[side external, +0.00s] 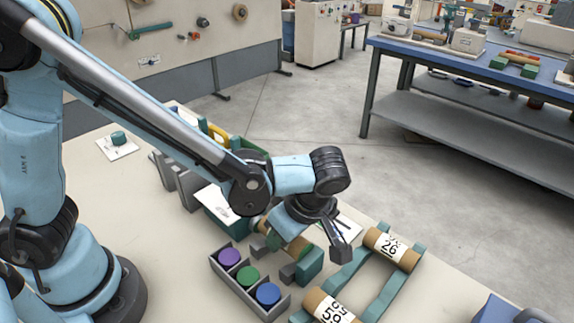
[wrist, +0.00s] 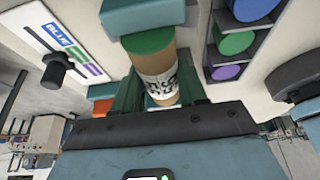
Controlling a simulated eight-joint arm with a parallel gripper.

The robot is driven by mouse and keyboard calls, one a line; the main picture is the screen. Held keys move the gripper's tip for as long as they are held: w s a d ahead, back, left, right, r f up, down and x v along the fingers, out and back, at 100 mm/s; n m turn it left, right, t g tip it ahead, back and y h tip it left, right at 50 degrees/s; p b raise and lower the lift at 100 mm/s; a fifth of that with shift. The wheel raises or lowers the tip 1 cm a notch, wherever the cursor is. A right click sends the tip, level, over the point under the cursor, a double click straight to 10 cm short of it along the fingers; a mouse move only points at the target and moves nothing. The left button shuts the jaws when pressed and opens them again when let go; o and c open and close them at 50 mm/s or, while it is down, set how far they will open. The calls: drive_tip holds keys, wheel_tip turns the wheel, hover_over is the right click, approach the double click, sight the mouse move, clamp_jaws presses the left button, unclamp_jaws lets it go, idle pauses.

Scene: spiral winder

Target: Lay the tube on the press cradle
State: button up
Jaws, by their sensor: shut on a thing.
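A brown cardboard tube (wrist: 163,75) with a printed label and a green cap (wrist: 148,41) on its far end is between the dark green fingers of my gripper (wrist: 158,93) in the wrist view. The gripper is shut on it. In the side view my gripper (side external: 283,243) is low over the bench, and it hides most of the tube (side external: 303,246). A teal block (wrist: 145,14) lies just beyond the capped end; whether they touch is unclear. Teal and grey blocks (side external: 308,266), possibly the press cradle, stand beside the gripper; whether the tube rests on them I cannot tell.
A grey tray (side external: 240,287) holds purple, green and blue caps in front. A teal rack (side external: 345,272) with two labelled tubes (side external: 392,249) stands at the right. A card marked BLUE (wrist: 68,40) with a black knob lies at the left of the wrist view.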

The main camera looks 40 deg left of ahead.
drive_tip(key=shift+f, duration=0.5)
drive_tip(key=shift+f, duration=0.35)
drive_tip(key=shift+f, duration=0.25)
drive_tip(key=o, duration=1)
drive_tip(key=shift+o, duration=0.2)
drive_tip(key=shift+r, duration=0.1)
